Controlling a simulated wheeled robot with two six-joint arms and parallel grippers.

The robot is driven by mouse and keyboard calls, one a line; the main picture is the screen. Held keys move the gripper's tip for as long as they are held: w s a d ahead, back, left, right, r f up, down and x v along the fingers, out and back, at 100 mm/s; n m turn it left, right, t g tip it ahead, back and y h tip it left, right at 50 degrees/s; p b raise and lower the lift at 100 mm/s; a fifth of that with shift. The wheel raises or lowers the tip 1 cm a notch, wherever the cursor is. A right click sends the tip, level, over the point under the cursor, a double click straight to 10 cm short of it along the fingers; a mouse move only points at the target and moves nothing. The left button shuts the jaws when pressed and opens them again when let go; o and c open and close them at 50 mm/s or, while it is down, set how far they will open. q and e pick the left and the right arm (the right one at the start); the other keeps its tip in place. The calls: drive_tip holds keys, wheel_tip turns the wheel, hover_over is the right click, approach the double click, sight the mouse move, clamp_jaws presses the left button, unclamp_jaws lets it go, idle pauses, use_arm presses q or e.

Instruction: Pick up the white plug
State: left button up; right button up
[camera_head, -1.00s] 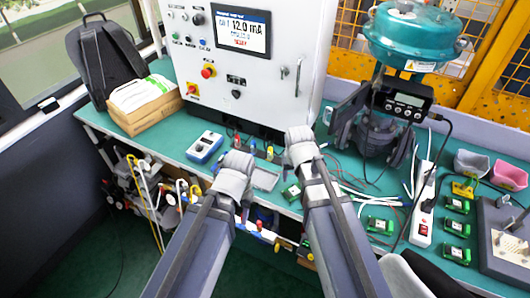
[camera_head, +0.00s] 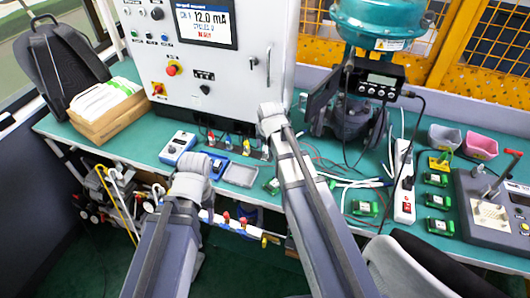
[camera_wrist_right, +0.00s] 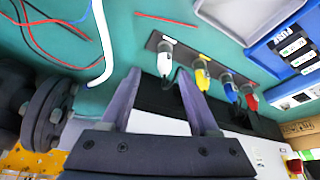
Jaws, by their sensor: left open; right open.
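The white plug (camera_wrist_right: 164,63) stands in a dark strip at the left end of a row with yellow, blue and red plugs. It also shows in the head view (camera_head: 265,153), small, at the right end of the row. My right gripper (camera_wrist_right: 158,74) is open and empty. In the right wrist view, its fingertips appear either side of the white plug; I cannot tell how much depth separates them. In the head view, my right arm ends above and beside the plugs. My left gripper (camera_head: 193,163) is at the table's front edge, left of the plugs, holding nothing visible.
The yellow (camera_wrist_right: 202,76), blue (camera_wrist_right: 228,88) and red (camera_wrist_right: 249,97) plugs stand close beside the white one. A control cabinet (camera_head: 215,75) rises behind the row. Loose wires lie to the right.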

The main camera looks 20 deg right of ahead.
sight(266, 148)
drive_tip(key=b+x, duration=0.4)
drive_tip(key=x, duration=0.1)
drive_tip(key=shift+s+a+f+b, duration=0.1)
drive_tip(key=shift+a+f+b, duration=0.1)
drive_tip(key=shift+a+b, duration=0.15)
drive_tip(key=shift+r, duration=0.1)
drive_tip(key=shift+c, duration=0.4)
clamp_jaws()
